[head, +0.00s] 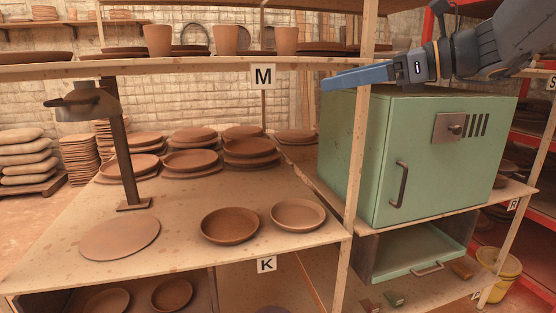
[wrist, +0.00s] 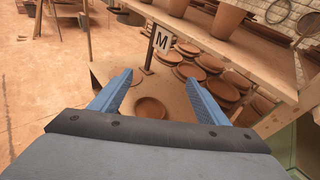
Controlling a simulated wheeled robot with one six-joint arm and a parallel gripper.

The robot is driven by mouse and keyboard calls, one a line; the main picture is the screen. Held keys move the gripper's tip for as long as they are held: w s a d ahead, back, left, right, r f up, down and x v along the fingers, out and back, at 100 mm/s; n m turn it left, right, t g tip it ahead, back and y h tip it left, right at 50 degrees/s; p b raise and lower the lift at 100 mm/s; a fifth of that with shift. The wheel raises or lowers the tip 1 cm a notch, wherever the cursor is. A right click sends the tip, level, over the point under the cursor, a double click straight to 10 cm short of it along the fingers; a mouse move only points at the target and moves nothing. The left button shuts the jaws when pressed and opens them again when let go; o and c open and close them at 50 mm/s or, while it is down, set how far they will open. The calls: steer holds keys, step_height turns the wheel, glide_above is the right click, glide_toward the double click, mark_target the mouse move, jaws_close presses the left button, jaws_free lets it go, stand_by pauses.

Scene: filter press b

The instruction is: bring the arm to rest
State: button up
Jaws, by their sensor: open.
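My gripper (head: 345,79) is raised at the upper right in the head view, in front of the upper shelf and by the top of the green cabinet. It points left, and its blue fingers overlap in that view. In the wrist view my gripper (wrist: 160,95) shows its two blue fingers spread apart with nothing between them. It is open and empty. Beyond the fingers a clay bowl (wrist: 150,109) sits on the lower shelf, well apart from them.
The upper shelf (head: 200,68) marked M holds several clay pots. The shelf marked K (head: 180,240) carries stacked plates, two bowls and a dark post (head: 126,165). The green cabinet (head: 430,160) stands right, its door shut. A yellow bucket (head: 500,270) stands lower right.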

steer(key=s+f+n+g+h, duration=0.3)
steer(key=f+n+h, duration=0.1)
steer(key=f, duration=1.3)
steer(key=s+d+f+n+g+h, duration=0.2)
steer(key=s+f+n, duration=0.5)
steer(key=f, duration=0.5)
steer(key=s+d+f+n+g+h, duration=0.2)
steer(key=s+d+f+n+h, duration=0.2)
steer(key=s+f+n+h, duration=0.3)
steer(key=shift+f+n, duration=2.3)
steer(key=shift+f, duration=0.7)
steer(key=shift+d, duration=0.1)
